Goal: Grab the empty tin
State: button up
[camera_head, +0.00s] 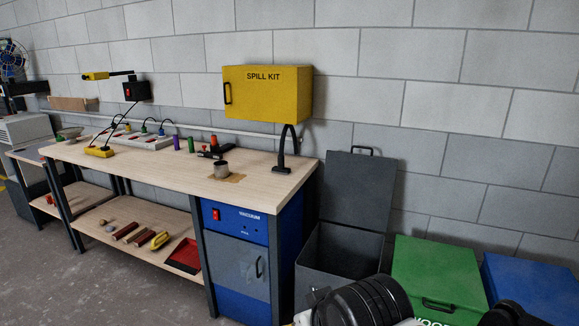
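A small grey metal tin (221,170) stands upright on the light wooden top of the workbench (140,166), right of the middle. A brown stain or patch (238,178) lies on the wood around its base. Its top looks open, but its inside is too small to make out. Dark parts of my own arm show at the bottom right edge, well to the right of the bench. My gripper's fingers are not visible, and nothing touches the tin.
Bottles and a dark tool (213,151) stand just behind the tin. A black gooseneck stand (287,152) rises to its right, below the yellow spill kit box (268,92). An open grey bin (338,252) and a green-lidded bin (438,272) stand right of the bench.

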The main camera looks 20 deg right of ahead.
aim_at(221, 168)
jog(key=i+l+z, duration=0.25)
jog(key=i, duration=0.8)
jog(key=i+j+z, duration=0.1)
jog(key=i+z, duration=0.15)
jog(key=i, duration=0.8)
